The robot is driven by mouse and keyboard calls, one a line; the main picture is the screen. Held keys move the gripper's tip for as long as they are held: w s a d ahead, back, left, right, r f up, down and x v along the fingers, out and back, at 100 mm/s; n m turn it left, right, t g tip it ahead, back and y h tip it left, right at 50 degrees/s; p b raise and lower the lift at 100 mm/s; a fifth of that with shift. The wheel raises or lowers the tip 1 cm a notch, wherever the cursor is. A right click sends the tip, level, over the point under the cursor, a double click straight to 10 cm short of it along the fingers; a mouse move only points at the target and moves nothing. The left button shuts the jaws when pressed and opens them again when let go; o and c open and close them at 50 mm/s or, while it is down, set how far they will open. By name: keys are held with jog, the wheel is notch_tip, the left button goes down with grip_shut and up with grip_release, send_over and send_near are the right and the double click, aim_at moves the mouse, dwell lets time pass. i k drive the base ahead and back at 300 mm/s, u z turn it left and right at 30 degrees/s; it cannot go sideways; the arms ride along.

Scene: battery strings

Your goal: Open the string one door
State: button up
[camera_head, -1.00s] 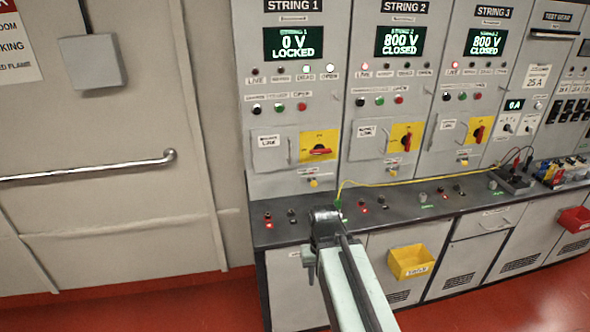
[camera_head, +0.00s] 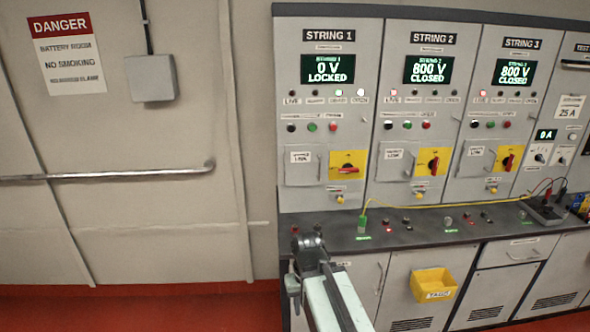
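The String 1 panel (camera_head: 310,110) is grey and its screen reads "0 V LOCKED". A small grey door (camera_head: 301,172) with a white label is on its lower left and appears shut. A thin upright handle (camera_head: 319,166) is at the door's right edge. Beside it is a red rotary switch (camera_head: 348,169) on a yellow plate, its handle about level. My gripper (camera_head: 308,243) is in front of the bench, below the small door and apart from it. I see it from behind, so its fingers and anything between them are hidden.
A yellow cable (camera_head: 440,206) runs along the bench (camera_head: 410,233) to a green plug (camera_head: 362,225) right of my gripper. A yellow bin (camera_head: 433,285) hangs on the cabinet below. String 2 and 3 panels stand to the right. A wall door with a bar (camera_head: 130,174) is left.

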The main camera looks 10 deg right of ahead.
aim_at(305, 164)
jog(key=u, duration=0.55)
jog(key=i, duration=1)
jog(key=z, duration=0.05)
